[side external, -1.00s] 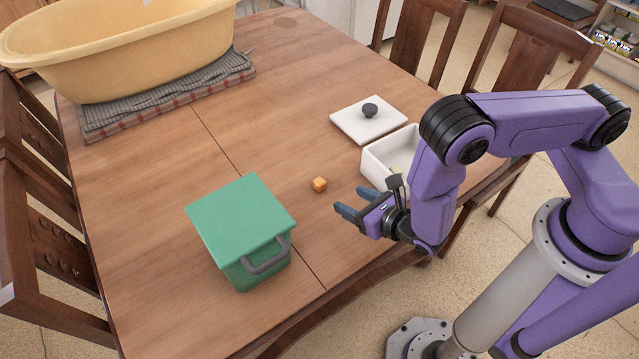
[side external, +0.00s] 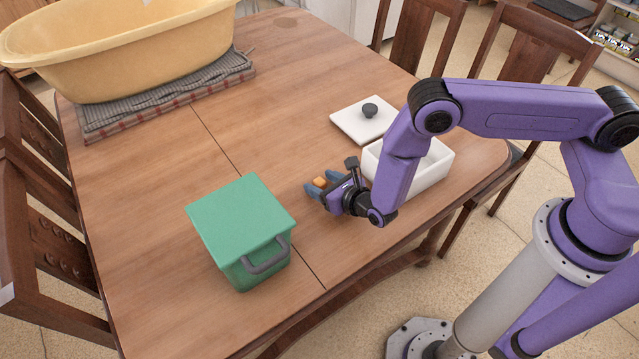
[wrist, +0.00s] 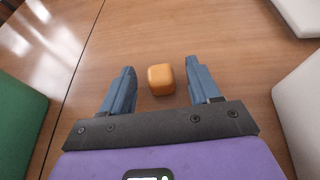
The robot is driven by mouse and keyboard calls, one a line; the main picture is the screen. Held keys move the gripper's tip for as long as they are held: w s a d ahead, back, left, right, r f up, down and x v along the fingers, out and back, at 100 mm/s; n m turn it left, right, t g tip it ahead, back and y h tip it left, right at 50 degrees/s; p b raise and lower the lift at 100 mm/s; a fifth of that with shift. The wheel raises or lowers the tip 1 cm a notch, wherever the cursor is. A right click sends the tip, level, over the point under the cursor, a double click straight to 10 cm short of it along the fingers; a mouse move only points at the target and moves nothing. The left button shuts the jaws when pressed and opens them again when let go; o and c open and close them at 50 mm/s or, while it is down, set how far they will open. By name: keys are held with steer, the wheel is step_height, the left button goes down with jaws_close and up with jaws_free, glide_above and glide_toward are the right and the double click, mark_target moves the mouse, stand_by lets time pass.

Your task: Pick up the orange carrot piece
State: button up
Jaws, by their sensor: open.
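The orange carrot piece (side external: 320,182) is a small rounded cube on the wooden table. In the wrist view the carrot piece (wrist: 161,79) lies between the two blue fingers, near their tips, with a gap on each side. My gripper (side external: 319,184) is low over the table with its fingers on either side of the piece. In the wrist view my gripper (wrist: 160,66) is open and holds nothing. The lower part of the piece is partly hidden by a finger in the side view.
A green box (side external: 240,215) with a grey handle stands to the left of my gripper. A white open box (side external: 432,170) stands to the right, with its white lid (side external: 350,120) lying behind it. A yellow tub (side external: 120,50) rests on folded cloths (side external: 165,95) at the back left.

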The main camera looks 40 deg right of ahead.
steer(key=shift+w+a+f, duration=0.1)
steer(key=shift+w+f, duration=0.1)
steer(key=shift+w, duration=0.3)
steer(key=shift+c, duration=0.3)
steer(key=c, duration=1)
steer(key=shift+o, duration=0.2)
steer(key=shift+r, duration=0.1)
